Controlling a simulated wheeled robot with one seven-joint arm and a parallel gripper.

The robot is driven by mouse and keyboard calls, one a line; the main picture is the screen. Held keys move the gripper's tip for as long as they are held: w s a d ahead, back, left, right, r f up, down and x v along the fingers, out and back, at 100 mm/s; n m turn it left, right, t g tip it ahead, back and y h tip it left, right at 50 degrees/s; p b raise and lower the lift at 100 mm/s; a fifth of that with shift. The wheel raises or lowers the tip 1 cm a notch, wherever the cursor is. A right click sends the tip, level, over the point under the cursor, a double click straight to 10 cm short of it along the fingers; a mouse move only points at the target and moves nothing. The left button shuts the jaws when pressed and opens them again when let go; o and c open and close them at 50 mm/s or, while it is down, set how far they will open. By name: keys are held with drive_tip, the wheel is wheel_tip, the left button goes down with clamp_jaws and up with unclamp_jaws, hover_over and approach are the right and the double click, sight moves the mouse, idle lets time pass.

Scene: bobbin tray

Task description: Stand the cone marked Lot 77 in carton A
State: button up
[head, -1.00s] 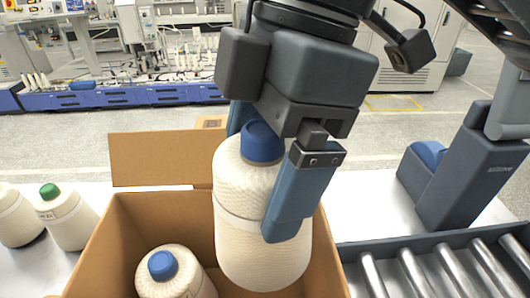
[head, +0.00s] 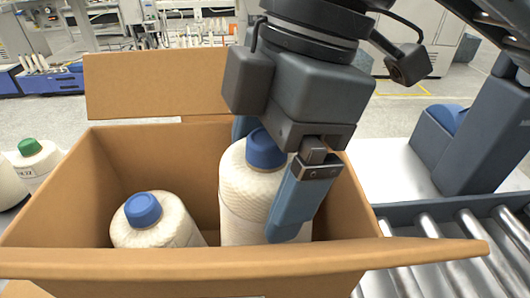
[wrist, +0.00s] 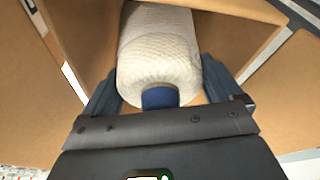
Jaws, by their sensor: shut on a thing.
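My gripper (head: 272,190) is shut on a white yarn cone with a blue tip (head: 240,192). The cone is upright inside the open brown carton (head: 60,208), in its right part. In the wrist view the cone (wrist: 158,45) sits between the two fingers, its blue tip toward the palm. Its lower end is hidden by the carton's front wall, so I cannot tell whether it touches the floor. No lot mark is readable on it, nor a letter on the carton. A second blue-tipped cone (head: 155,222) stands in the carton's left part.
A green-tipped cone (head: 35,163) with a label stands on the white surface left of the carton. A roller conveyor (head: 455,245) lies to the right. The carton's flaps are open, one raised at the back (head: 155,85) and one at the front (head: 250,262).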

drive_tip(key=shift+f+b, duration=1.9)
drive_tip(key=shift+f, duration=1.6)
drive_tip(key=o, duration=1.4)
drive_tip(key=shift+p+v, duration=0.4)
drive_tip(key=shift+v, duration=3.5)
